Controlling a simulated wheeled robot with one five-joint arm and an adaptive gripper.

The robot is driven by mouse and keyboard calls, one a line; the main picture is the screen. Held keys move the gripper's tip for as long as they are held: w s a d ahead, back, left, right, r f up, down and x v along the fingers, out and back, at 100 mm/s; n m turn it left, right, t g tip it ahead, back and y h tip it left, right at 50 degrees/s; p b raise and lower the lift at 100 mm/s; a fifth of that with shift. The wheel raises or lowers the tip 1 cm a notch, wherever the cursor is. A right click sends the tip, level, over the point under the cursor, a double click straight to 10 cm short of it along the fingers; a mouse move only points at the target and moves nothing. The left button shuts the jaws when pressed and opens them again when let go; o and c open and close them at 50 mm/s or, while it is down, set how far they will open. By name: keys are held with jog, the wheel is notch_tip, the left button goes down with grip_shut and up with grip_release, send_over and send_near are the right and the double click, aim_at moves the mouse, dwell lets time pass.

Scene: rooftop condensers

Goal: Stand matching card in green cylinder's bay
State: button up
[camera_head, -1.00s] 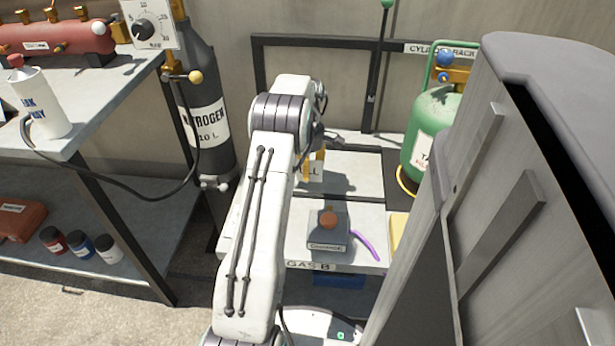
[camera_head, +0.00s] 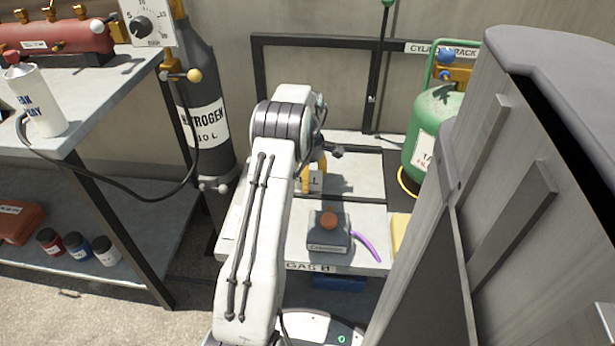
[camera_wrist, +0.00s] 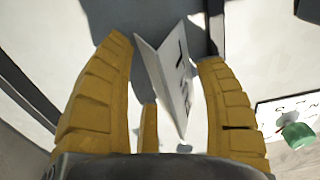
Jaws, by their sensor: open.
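The green cylinder (camera_head: 432,132) stands at the right of the rack, partly hidden by the grey panel in front. It bears a white tag (camera_head: 424,152) with partly readable text. A folded white card (camera_head: 316,182) ending in "LL" stands on the rack's pale deck, partly hidden by my arm and gripper. In the wrist view this tent-shaped card (camera_wrist: 166,78) is between my yellow fingers, with dark letters on its right face. My gripper (camera_wrist: 165,52) is open around the card, with gaps visible on both sides. One yellow finger (camera_head: 306,180) shows in the head view.
A small grey box (camera_head: 328,240) with an orange knob and a purple strip (camera_head: 366,246) are at the deck's front. A grey nitrogen cylinder (camera_head: 205,120) stands left of my arm. The tall grey panel (camera_head: 500,200) blocks the right. A green-capped item (camera_wrist: 298,135) shows in the wrist view.

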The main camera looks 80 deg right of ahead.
jog(key=shift+r, duration=0.1)
notch_tip(320, 180, up, 12)
jog(key=p, duration=0.4)
jog(key=shift+p, duration=0.35)
jog(key=w+a+r, duration=0.4)
jog(key=w+a, duration=0.3)
jog(key=w, duration=0.4)
jog(key=w+a+r, duration=0.5)
jog(key=w+a, duration=0.3)
jog(key=w, duration=0.2)
jog(key=w+a+r, duration=0.3)
jog(key=w+a, duration=0.2)
jog(key=a, duration=0.6)
jog(key=a+t, duration=0.2)
jog(key=a, duration=1.4)
jog(key=s+a+f, duration=0.2)
jog(key=s+a, duration=0.7)
jog(key=a, duration=0.3)
jog(key=shift+f+m+t, duration=0.3)
jog(key=shift+m, duration=0.1)
